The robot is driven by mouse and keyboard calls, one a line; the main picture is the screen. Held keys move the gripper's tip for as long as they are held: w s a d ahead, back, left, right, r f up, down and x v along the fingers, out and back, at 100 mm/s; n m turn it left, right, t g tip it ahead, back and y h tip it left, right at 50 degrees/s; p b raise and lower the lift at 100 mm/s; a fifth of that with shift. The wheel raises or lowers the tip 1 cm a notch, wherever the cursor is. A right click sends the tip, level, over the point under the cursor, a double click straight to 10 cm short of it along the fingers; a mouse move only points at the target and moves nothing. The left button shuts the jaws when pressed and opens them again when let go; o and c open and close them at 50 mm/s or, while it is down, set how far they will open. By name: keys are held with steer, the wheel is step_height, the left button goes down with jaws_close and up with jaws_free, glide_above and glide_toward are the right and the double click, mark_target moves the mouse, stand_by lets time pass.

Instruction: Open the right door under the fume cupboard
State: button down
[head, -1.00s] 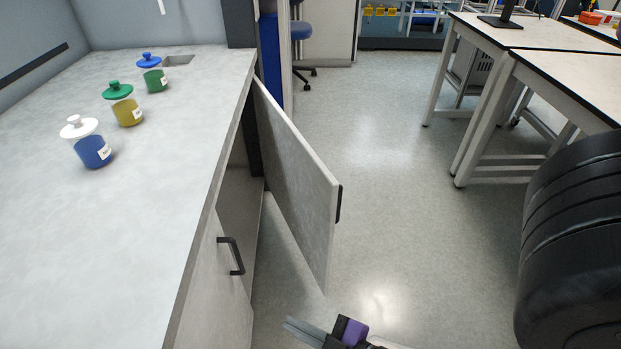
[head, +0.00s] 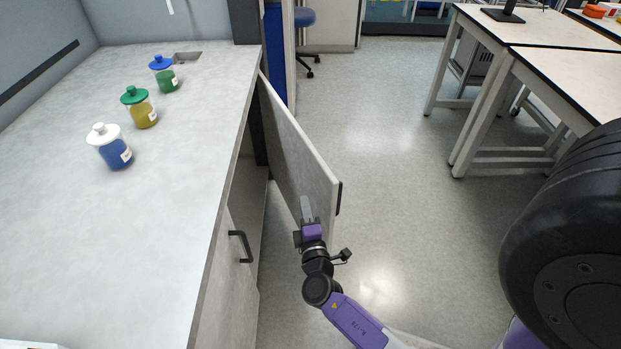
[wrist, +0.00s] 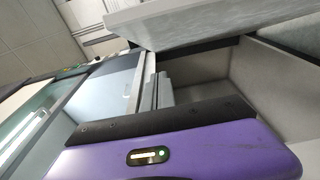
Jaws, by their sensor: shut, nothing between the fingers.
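The right door (head: 296,158) under the fume cupboard stands well open in the head view, swung out from the counter front. Its dark handle (head: 339,198) is on the outer face near the free edge. My gripper (head: 306,203) is shut and empty, in front of the inner face of the door near its free edge; I cannot tell whether it touches. The cabinet inside (wrist: 205,75) is partly seen.
The left door's handle (head: 240,246) sticks out beside the opening. Three lidded jars, blue (head: 115,154), yellow (head: 145,116) and green (head: 168,80), stand on the counter (head: 180,215). White benches (head: 520,65) stand to the right; the floor (head: 400,150) between is clear.

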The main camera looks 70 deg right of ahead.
mark_target(312, 176)
steer(key=shift+w+d, duration=0.4)
steer(key=shift+d, duration=1.5)
steer(key=shift+w+d, duration=0.4)
steer(key=shift+d, duration=1.45)
steer(key=shift+w+d, duration=0.4)
steer(key=shift+d, duration=1.5)
